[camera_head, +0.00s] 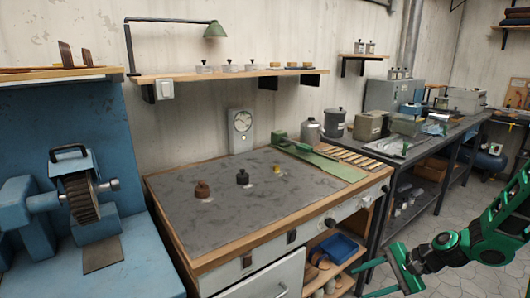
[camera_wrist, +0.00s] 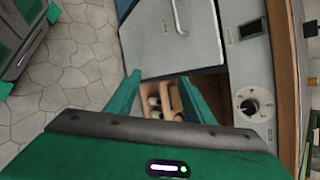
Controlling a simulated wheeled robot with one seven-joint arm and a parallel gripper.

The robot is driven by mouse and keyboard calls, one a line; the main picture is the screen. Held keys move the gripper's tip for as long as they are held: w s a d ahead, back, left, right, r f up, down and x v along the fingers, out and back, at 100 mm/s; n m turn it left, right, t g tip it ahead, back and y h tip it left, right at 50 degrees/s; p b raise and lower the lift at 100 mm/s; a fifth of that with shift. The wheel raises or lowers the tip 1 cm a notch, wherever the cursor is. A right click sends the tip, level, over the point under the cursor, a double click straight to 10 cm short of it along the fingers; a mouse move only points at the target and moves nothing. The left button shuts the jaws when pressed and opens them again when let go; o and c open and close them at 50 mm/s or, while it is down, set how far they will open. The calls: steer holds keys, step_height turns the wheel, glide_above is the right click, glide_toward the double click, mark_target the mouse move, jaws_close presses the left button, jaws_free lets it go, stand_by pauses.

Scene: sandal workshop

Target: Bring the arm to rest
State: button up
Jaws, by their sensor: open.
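My green arm (camera_head: 490,235) reaches in from the right edge in the head view. My gripper (camera_head: 369,281) is low in front of the workbench's right front corner, apart from the bench. In the wrist view my gripper (camera_wrist: 157,88) has its two green fingers spread wide. Nothing is between them at the tips; behind the gap lie the workbench's door and open shelf.
The workbench (camera_head: 225,238) carries a brown, a black and a yellow small item. A blue tray (camera_head: 338,245) sits on its open shelf. A blue grinding machine (camera_head: 90,205) stands left, a metal bench (camera_head: 440,140) back right. The tiled floor (camera_head: 430,205) shows open room.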

steer(key=s+d+r+n+g+h, duration=0.1)
steer(key=s+d+r+n+h, duration=0.1)
steer(key=s+r, duration=0.4)
steer(key=s+d+r+n+g+h, duration=0.1)
steer(key=s+d+r, duration=0.4)
steer(key=s, duration=0.7)
steer(key=s+d+r+n+g+h, duration=0.1)
steer(key=s+d+r+n+h, duration=0.2)
steer(key=s+r, duration=0.5)
steer(key=shift+s+d+n+h, duration=0.4)
steer(key=shift+s+d+h, duration=0.05)
steer(key=shift+s+h, duration=0.55)
steer(key=shift+w, duration=0.1)
steer(key=shift+w+f+g, duration=0.25)
steer(key=shift+w+g, duration=0.05)
steer(key=shift+w, duration=0.3)
